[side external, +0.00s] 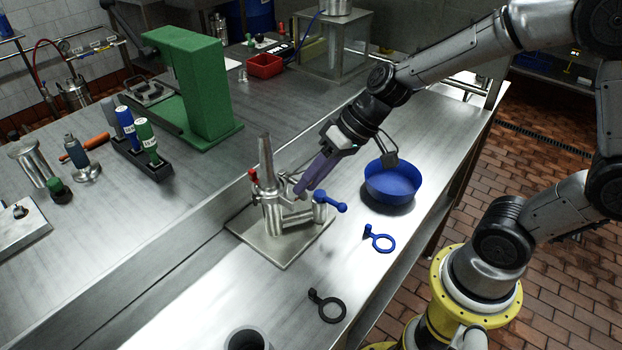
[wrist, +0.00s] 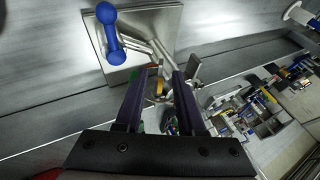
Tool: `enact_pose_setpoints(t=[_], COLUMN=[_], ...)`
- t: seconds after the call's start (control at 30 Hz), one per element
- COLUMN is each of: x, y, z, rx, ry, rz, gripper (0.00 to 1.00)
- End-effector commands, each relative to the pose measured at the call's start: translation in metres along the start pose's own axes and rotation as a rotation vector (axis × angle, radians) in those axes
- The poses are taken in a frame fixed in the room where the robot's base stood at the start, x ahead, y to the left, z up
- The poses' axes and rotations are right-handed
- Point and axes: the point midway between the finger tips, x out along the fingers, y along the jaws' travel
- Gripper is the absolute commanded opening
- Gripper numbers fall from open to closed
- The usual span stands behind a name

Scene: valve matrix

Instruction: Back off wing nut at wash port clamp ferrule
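A steel valve assembly stands on a square metal plate (side external: 281,248), with an upright tapered body (side external: 266,165), a red-tipped part (side external: 253,175) and a blue handle (side external: 329,201). The blue handle also shows in the wrist view (wrist: 110,32). My gripper (side external: 299,189) reaches down from the upper right to the clamp area of the assembly. In the wrist view its two purple fingers (wrist: 163,78) are apart, with small metal parts and an orange-yellow band seen between them. A flat metal piece (wrist: 193,68) shows beside the right finger. The wing nut cannot be made out clearly; contact cannot be told.
A blue bowl (side external: 393,184) stands right of the assembly. A green stand (side external: 196,90) and bottle rack (side external: 140,153) are further back.

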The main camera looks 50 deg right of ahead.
Motion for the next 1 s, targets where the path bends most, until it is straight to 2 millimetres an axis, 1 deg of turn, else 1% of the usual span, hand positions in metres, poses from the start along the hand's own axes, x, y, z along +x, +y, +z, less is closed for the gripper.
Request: enact_pose_setpoints(t=[0.23,0.27,0.3,0.47,0.83,1.0], x=[0.001,0.001,0.0009,0.0008,0.0006,0.0005], y=[0.0,0.0001,0.0,0.0001,0.0005,0.0022], z=[0.0,0.0,0.0,0.0,0.0001,0.0001], rx=[-0.001,-0.001,-0.001,-0.001,0.002,0.023], ry=[0.0,0.0,0.0,0.0,0.0,0.0], rz=[0.0,0.0,0.0,0.0,-0.005,-0.047], gripper=[0.38,0.36,0.29,0.0,0.0,0.0])
